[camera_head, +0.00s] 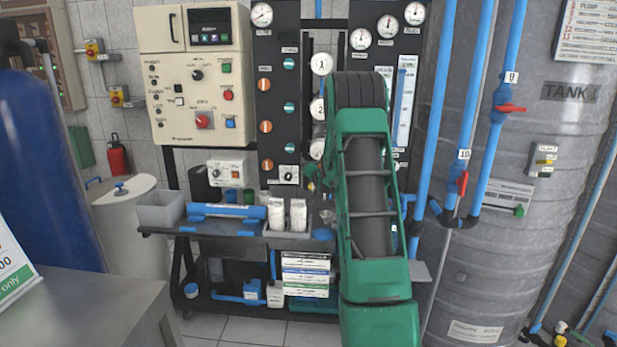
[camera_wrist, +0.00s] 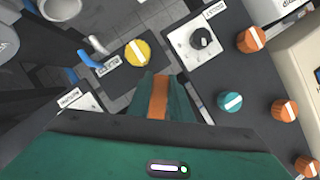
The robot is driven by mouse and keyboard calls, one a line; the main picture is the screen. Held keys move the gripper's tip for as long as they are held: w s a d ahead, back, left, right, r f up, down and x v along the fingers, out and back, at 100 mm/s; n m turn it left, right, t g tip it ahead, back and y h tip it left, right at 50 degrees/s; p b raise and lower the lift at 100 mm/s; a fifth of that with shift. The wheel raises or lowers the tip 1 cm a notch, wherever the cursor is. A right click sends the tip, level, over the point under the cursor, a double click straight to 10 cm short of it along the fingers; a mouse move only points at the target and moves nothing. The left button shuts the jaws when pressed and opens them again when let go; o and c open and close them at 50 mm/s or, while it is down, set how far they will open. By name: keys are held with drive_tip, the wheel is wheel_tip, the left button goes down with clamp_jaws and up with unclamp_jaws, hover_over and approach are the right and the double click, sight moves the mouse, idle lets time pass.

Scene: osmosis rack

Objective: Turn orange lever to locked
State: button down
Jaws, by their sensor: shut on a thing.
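My gripper (camera_wrist: 160,88) points away from the camera in the wrist view, with its green fingers close together. An orange bar, which looks like the orange lever (camera_wrist: 158,97), fills the gap between the fingers. How far it turns and its far end are hidden by the gripper. A yellow knob (camera_wrist: 137,53) with a white stripe stands just beyond the fingertips, with a small label (camera_wrist: 108,63) beside it. In the head view my arm covers the gripper and the lever.
Orange knobs (camera_wrist: 285,111) and a teal knob (camera_wrist: 230,101) stand on the dark panel at the right of the wrist view. A black dial (camera_wrist: 201,38) is nearby. Blue pipes (camera_head: 488,130) and a grey tank (camera_head: 565,190) stand right of my arm.

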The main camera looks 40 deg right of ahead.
drive_tip(key=n, duration=0.1)
drive_tip(key=s+f+n+g, duration=0.1)
drive_tip(key=shift+d+n+g+h, duration=0.25)
drive_tip(key=shift+n+g+h, duration=0.05)
drive_tip(key=shift+s+d+f+n+g+h, duration=0.1)
drive_tip(key=shift+s+d+n+g+h, duration=0.3)
drive_tip(key=shift+n, duration=0.3)
drive_tip(key=shift+s+d+f+n+g+h, duration=0.1)
drive_tip(key=shift+n+g+h, duration=0.1)
drive_tip(key=shift+n+g, duration=0.4)
drive_tip(key=c, duration=1.9)
unclamp_jaws()
drive_tip(key=shift+o, duration=0.2)
drive_tip(key=shift+r, duration=0.15)
drive_tip(key=shift+r, duration=0.1)
